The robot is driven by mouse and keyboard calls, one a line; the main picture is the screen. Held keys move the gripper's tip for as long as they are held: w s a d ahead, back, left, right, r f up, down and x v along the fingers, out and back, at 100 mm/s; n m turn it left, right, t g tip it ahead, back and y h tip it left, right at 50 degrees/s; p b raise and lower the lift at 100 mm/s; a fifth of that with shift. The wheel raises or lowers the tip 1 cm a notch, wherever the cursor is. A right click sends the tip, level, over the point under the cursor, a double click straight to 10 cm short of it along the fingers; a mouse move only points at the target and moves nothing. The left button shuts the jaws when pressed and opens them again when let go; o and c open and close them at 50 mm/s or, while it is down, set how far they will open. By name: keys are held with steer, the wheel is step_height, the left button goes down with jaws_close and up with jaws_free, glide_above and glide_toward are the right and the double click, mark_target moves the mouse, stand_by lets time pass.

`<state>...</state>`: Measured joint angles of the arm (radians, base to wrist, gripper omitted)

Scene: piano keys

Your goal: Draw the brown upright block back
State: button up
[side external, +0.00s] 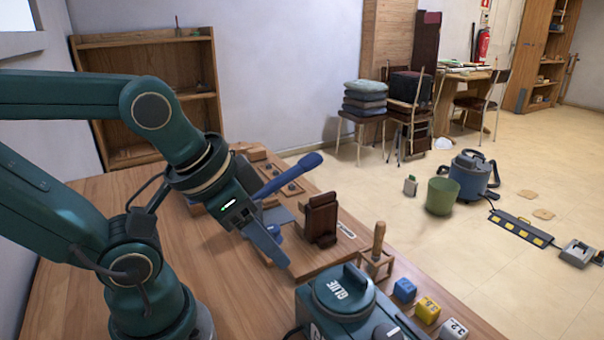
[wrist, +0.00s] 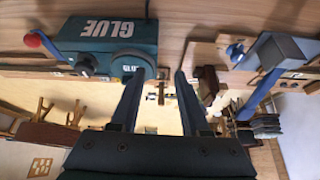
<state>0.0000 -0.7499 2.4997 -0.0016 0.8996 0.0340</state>
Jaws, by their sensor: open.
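The brown upright block (side external: 321,220) stands on a wooden board on the bench, with a dark strip up its side. In the wrist view, the brown block (wrist: 208,84) is partly visible just right of the right finger. My gripper (side external: 281,258) is open and empty, in front of and to the left of the block in the side view. Its two blue fingers (wrist: 160,75) are spread apart in the wrist view, with the block outside them. I cannot tell the exact gap between finger and block.
A teal glue machine (side external: 345,292) stands at the front; it also shows in the wrist view (wrist: 105,40). A wooden-handled tool (side external: 378,240) stands in a holder beside the board. A blue lever (side external: 290,176) rises behind the gripper. Coloured cubes (side external: 427,308) line the bench edge.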

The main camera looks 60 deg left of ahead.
steer(key=w+r+m, duration=0.2)
steer(key=w+r, duration=0.2)
steer(key=w, duration=0.1)
steer(key=n+g, duration=0.1)
steer(key=n, duration=0.1)
glide_above(323, 194)
steer(key=s, duration=0.3)
steer(key=f, duration=0.4)
steer(key=shift+w+d+f, duration=0.15)
steer(key=shift+w, duration=0.1)
steer(key=shift+x, duration=2.4)
jaws_close()
